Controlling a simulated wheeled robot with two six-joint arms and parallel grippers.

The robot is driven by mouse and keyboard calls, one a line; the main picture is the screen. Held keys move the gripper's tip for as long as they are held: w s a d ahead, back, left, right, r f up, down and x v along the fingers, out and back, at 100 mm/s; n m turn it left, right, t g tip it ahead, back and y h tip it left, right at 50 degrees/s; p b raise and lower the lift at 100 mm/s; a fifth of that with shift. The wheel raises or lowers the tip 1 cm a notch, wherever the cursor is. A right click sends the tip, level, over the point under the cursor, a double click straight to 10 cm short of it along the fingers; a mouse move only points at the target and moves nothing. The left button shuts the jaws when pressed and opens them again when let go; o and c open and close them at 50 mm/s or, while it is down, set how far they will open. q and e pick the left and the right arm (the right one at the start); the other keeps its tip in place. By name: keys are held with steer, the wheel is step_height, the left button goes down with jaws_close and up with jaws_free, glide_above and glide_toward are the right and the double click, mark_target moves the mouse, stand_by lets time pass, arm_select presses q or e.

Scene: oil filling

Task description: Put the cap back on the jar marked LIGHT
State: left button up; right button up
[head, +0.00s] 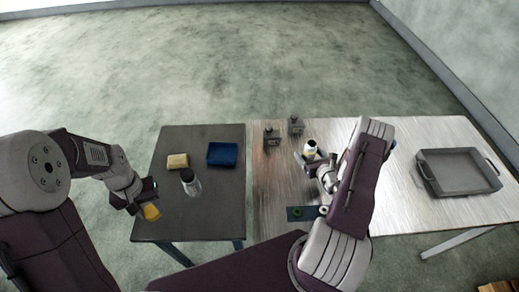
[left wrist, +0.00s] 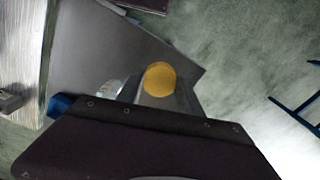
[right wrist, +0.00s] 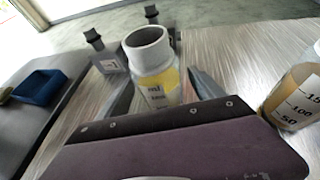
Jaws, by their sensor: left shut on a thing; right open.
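My left gripper (head: 144,201) is shut on a round yellow cap (left wrist: 160,78), held near the front-left corner of the dark table; the cap also shows in the head view (head: 151,212). My right gripper (head: 313,162) is open, its fingers on either side of a jar (right wrist: 156,82) of yellow liquid with a grey, open-looking neck. Contact between fingers and jar cannot be told. Another jar (right wrist: 297,97) with amber liquid and volume marks stands at the right of the right wrist view. The word LIGHT is not readable on either jar.
The dark table (head: 170,215) holds a tan sponge (head: 177,161), a blue tray (head: 222,154) and a dark-topped container (head: 190,182).

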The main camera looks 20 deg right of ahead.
mark_target(314, 150)
steer(key=shift+w+f, duration=0.15)
steer(key=shift+w, duration=0.15)
steer(key=shift+s, duration=0.1)
jaws_close()
arm_select(q)
steer(key=shift+f, duration=0.1)
arm_select(e)
steer(key=shift+r, duration=1.25)
arm_select(q)
steer(key=shift+f, duration=0.1)
arm_select(e)
steer(key=shift+d+r, duration=0.15)
steer(key=shift+r, duration=0.8)
arm_select(q)
steer(key=shift+f+b, duration=0.55)
steer(key=shift+b, duration=0.2)
steer(key=shift+f, duration=0.15)
arm_select(e)
steer(key=s+d+r, duration=0.6)
steer(key=s+d, duration=0.1)
steer(key=d, duration=0.1)
steer(key=shift+s+d+r, duration=0.2)
steer(key=shift+s+r, duration=0.1)
steer(key=shift+s, duration=0.05)
